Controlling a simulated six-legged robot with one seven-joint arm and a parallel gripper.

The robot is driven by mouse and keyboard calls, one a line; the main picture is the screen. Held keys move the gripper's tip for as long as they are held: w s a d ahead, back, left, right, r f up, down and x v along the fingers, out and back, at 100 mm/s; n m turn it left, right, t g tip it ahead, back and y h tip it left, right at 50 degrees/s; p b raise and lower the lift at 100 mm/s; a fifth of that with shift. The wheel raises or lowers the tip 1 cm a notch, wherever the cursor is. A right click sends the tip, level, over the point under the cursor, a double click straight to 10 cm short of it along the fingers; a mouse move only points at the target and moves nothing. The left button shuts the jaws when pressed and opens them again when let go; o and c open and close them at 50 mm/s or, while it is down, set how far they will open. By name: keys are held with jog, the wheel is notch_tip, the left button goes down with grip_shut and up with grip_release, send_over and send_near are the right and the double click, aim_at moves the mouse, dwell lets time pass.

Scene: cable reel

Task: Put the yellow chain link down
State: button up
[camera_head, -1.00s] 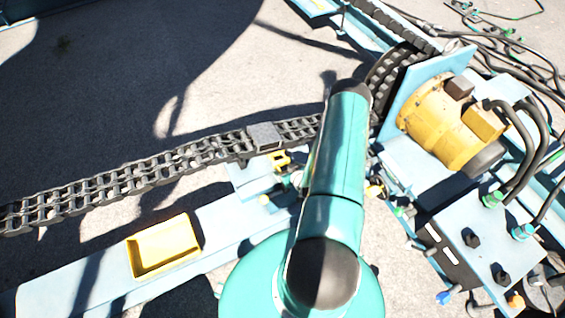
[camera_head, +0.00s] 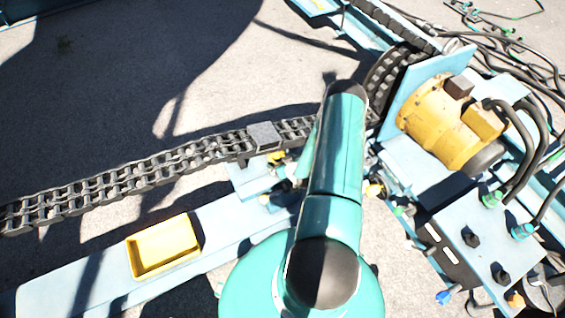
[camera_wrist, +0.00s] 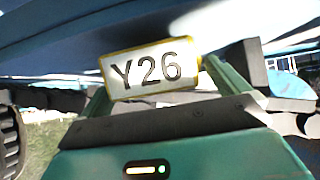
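The yellow chain link (camera_wrist: 152,68) sits between the fingers of my gripper (camera_wrist: 160,85) in the wrist view. Its white face reads Y26, and it is slightly tilted. My gripper looks shut on it, with a finger at each side. In the head view a small yellow piece (camera_head: 277,157) shows beside my arm, just below the chain. My gripper is mostly hidden there behind my teal arm.
The dark chain (camera_head: 120,182) runs across to a sprocket (camera_head: 388,77), with a grey plate (camera_head: 264,136) on it. A yellow tray (camera_head: 163,247) sits on a pale blue beam (camera_head: 75,285). A yellow motor (camera_head: 440,120) and hoses stand at right.

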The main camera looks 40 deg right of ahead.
jog(key=v, duration=1.2)
jog(key=w+r+n+g, duration=0.2)
jog(key=w+r, duration=0.5)
jog(key=r, duration=0.7)
jog(key=w+a+r+g, duration=0.1)
jog(key=w+a+r, duration=0.15)
jog(key=r, duration=0.65)
jog(key=w+a+r, duration=0.1)
jog(key=a+r, duration=0.3)
jog(key=r, duration=0.4)
jog(key=s+a+r, duration=0.3)
jog(key=a+r, duration=0.3)
jog(key=r, duration=0.1)
jog(key=s+a+r, duration=0.3)
jog(key=a+r, duration=0.2)
jog(key=r, duration=0.2)
jog(key=s+a+r+y, duration=0.1)
jog(key=s+a+r, duration=0.3)
jog(key=s+a, duration=0.1)
jog(key=s+a+r+n+g+y, duration=0.1)
jog(key=s+a+r, duration=0.3)
jog(key=s+a, duration=0.2)
jog(key=shift+s+y, duration=0.3)
jog(key=shift+s, duration=0.9)
